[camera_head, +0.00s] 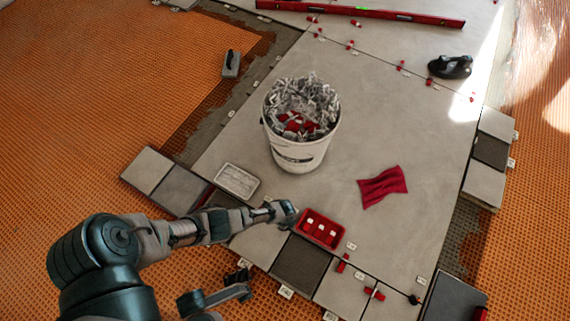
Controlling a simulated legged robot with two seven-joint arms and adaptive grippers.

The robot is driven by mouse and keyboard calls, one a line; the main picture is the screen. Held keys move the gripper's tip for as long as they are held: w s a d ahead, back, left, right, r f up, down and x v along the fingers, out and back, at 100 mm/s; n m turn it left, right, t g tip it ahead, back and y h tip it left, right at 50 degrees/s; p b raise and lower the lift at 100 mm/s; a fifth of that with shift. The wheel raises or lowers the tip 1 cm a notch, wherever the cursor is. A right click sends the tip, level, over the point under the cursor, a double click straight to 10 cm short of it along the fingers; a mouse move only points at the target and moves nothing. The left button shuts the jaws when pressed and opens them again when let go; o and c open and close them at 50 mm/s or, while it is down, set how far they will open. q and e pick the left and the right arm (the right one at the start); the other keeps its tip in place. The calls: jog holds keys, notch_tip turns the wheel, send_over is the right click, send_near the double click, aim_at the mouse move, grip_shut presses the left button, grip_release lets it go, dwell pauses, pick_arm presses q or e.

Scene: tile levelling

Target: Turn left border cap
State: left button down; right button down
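Along the near tile border, a red cap (343,263) stands at a joint, and another red cap (375,293) stands farther right. I cannot tell which one is the left border cap. My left gripper (287,213) is at the border beside the left end of the red tray, apart from both caps. Its fingers are too small and dark to show whether they are open, and they hide the joint beneath. A second grey limb at the bottom ends in a dark tip (241,282), probably my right gripper; its fingers are unclear.
The red tray (302,234) holds small white pieces. A white bucket (300,155) of used clips stands behind it. A red cloth (393,172) lies right, and a pale tray (236,181) lies left. A red level (360,13) lies at the back.

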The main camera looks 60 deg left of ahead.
pick_arm(q)
jog(key=shift+w+a+m, duration=0.1)
jog(key=shift+a+m, duration=0.05)
jog(key=shift+m, duration=1.95)
jog(key=c, duration=1)
grip_release()
jog(key=shift+o, duration=0.9)
jog(key=shift+r, duration=0.2)
notch_tip(320, 180, up, 11)
jog(key=shift+r, duration=0.2)
